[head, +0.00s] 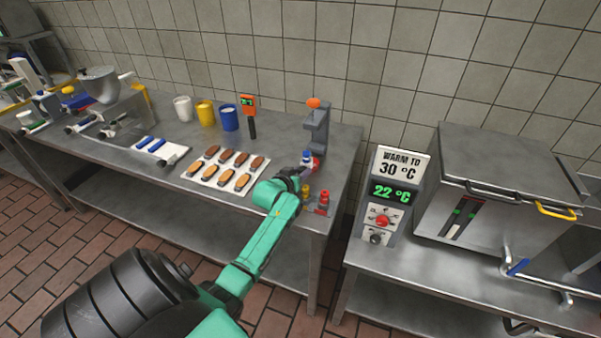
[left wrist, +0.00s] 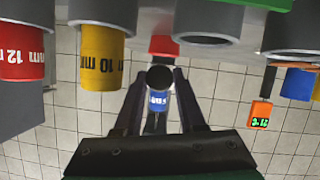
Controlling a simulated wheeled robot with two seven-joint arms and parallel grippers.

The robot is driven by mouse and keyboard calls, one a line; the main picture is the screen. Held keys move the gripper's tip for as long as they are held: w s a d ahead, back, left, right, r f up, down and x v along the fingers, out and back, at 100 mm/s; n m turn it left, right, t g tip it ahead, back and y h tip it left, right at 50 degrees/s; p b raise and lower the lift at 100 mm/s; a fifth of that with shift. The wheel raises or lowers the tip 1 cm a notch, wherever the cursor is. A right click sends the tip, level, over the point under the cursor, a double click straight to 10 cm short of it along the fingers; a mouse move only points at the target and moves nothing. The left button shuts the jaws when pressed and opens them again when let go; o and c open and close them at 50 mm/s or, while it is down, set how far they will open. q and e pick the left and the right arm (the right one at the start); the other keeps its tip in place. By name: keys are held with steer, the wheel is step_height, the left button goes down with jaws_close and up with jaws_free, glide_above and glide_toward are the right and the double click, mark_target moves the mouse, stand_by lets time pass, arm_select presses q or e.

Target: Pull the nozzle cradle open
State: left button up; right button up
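The nozzle stand (head: 318,132) is a grey upright with an orange top at the table's right end. A blue nozzle (head: 307,155) shows at it, with red beside it. My left gripper (head: 303,176) is at the stand's front, partly hidden by its own wrist. In the left wrist view, the fingers of my left gripper (left wrist: 160,82) lie on both sides of a dark round knob (left wrist: 160,77). Whether they press on it cannot be told. A blue-labelled piece (left wrist: 158,101) shows behind the knob. My right gripper is not in view.
A tray of biscuits (head: 225,170), cups (head: 205,112) and an orange thermometer (head: 248,105) stand left of the gripper. A warming unit (head: 390,195) stands across a gap to the right.

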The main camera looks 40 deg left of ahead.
arm_select(q)
steer(key=o, duration=0.4)
steer(key=shift+f, duration=0.15)
steer(key=shift+c, duration=0.2)
steer(key=v, duration=1.5)
steer(key=shift+b, duration=0.45)
steer(key=shift+a, duration=0.1)
